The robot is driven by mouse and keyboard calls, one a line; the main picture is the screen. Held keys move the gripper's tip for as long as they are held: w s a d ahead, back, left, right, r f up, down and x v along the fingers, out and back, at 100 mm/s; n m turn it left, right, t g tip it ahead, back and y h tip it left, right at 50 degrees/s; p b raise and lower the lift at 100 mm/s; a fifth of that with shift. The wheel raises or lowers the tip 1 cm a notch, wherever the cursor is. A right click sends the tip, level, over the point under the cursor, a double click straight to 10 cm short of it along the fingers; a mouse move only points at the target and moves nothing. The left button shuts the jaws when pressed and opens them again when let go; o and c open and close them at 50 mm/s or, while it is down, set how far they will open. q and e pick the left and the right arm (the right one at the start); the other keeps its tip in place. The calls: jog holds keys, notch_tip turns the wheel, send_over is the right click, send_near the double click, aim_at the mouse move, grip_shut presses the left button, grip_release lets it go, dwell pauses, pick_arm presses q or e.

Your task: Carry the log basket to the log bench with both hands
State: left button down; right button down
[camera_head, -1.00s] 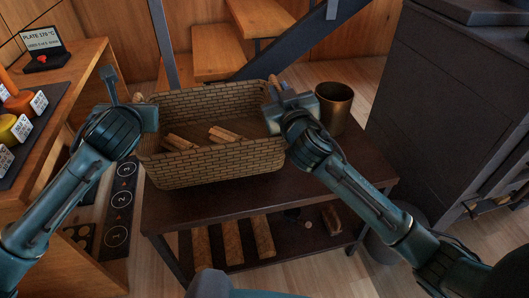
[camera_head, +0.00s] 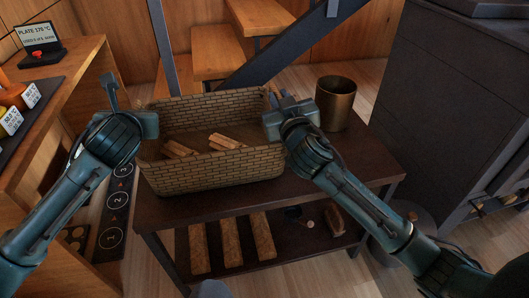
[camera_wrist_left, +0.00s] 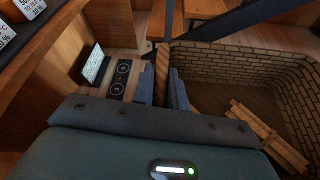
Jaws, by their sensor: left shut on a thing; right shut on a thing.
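The log basket (camera_head: 215,172) is a brown woven box with several split logs inside. It is over the dark top of the log bench (camera_head: 330,165); I cannot tell whether its base touches the top. My left gripper (camera_head: 150,108) is at the basket's left end. In the left wrist view its fingers (camera_wrist_left: 163,92) are shut on a wooden handle (camera_wrist_left: 162,62) beside the woven wall. My right gripper (camera_head: 274,100) is shut on the handle at the right end; its fingertips are partly hidden.
A brass pot (camera_head: 336,103) stands on the bench just right of my right gripper. Several logs (camera_head: 231,242) lie on the bench's lower shelf. A wooden counter (camera_head: 75,80) is close on the left, a dark stove (camera_head: 440,110) on the right. Stairs (camera_head: 262,18) rise behind.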

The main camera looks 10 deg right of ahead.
pick_arm(q)
jog(key=c, duration=1.7)
grip_release()
jog(key=shift+a, duration=0.3)
pick_arm(e)
jog(key=c, duration=1.6)
grip_release()
jog(key=shift+d+f, duration=0.2)
jog(key=shift+d, duration=0.05)
pick_arm(q)
jog(key=o, duration=0.3)
jog(key=shift+d+f, duration=0.1)
jog(key=shift+d, duration=0.1)
pick_arm(e)
jog(key=shift+o, duration=1.2)
jog(key=shift+a, duration=0.15)
pick_arm(q)
jog(key=shift+s, duration=0.1)
jog(key=v, duration=1.1)
jog(key=shift+d, duration=0.1)
pick_arm(e)
jog(key=shift+a+r, duration=0.1)
pick_arm(q)
jog(key=shift+s, duration=0.35)
pick_arm(e)
jog(key=shift+s, duration=0.25)
jog(key=s, duration=1.1)
jog(key=shift+s+d, duration=0.3)
